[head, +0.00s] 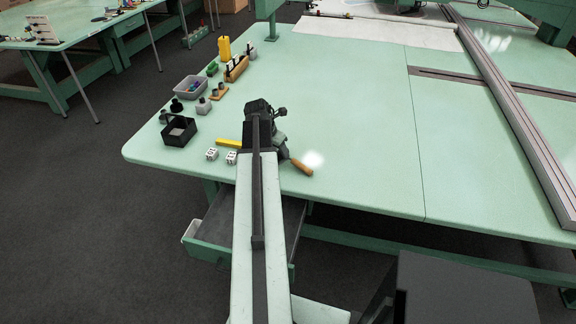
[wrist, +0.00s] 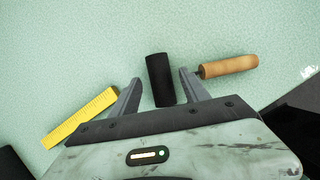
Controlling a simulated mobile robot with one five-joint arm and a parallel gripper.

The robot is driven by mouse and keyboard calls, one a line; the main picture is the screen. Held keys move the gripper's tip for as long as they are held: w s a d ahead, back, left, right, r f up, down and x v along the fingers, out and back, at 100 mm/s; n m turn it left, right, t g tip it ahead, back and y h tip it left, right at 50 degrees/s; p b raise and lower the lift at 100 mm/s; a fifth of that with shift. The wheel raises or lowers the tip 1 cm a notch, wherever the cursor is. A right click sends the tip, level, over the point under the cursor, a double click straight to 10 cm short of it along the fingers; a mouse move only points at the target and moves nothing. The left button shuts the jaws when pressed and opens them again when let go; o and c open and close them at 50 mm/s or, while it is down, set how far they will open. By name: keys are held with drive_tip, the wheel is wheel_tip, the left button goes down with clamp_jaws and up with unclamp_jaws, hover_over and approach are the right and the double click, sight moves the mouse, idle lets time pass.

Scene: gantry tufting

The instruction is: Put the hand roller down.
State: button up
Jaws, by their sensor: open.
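The hand roller has a black cylinder (wrist: 160,80) and a wooden handle, which shows in the wrist view (wrist: 229,66) and in the head view (head: 301,168). It appears to lie on the pale green table (head: 350,130) near the front edge. My gripper (wrist: 159,84) is open, with one finger on each side of the black cylinder. The right finger stands between the cylinder and the handle, and whether it touches either is unclear. In the head view my arm and gripper (head: 272,145) hide the cylinder.
A yellow ruler (wrist: 80,118) lies left of my gripper. Two white blocks (head: 231,157), a black tray (head: 166,136) and a grey bin (head: 191,91) stand further left. An open drawer (head: 215,245) juts out below the table edge. The table right of the handle is clear up to a long rail (head: 520,115).

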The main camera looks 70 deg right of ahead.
drive_tip(key=shift+b+x, duration=0.3)
drive_tip(key=shift+x, duration=0.7)
drive_tip(key=shift+r, duration=0.15)
clamp_jaws()
drive_tip(key=shift+r+p, duration=0.15)
drive_tip(key=shift+p, duration=0.15)
wheel_tip(320, 180, up, 10)
drive_tip(key=p, duration=0.9)
drive_tip(key=shift+s+p, duration=0.1)
drive_tip(key=shift+p, duration=0.3)
